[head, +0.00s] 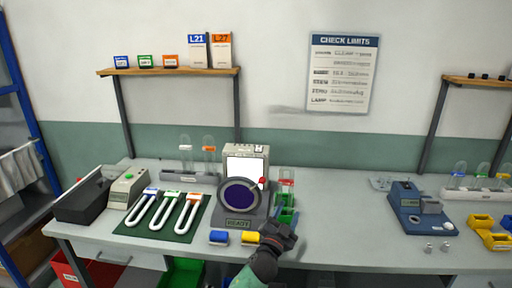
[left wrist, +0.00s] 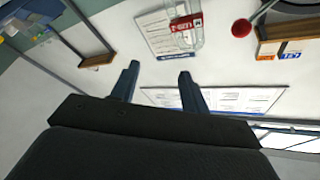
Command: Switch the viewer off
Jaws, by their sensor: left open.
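The viewer (head: 246,153) is a pale box with a lit white screen, standing in the middle of the bench. A dark round lens (head: 240,195) in a grey frame stands in front of it. A small red knob (head: 262,181) shows at the screen's lower right; a red ball (left wrist: 241,28) at the top of the left wrist view looks like the same knob. My left gripper (head: 283,231) is in front and to the right of the viewer, below the knob and apart from it. Its two fingers (left wrist: 158,75) are spread with nothing between them. My right gripper is not in view.
A red-labelled tube (head: 287,180) stands right of the viewer by a green holder (head: 286,215). Blue and yellow blocks (head: 250,238) lie before the lens. White U-tubes (head: 168,212) lie on a green mat at left. The bench is clear between the green holder and a blue device (head: 420,208).

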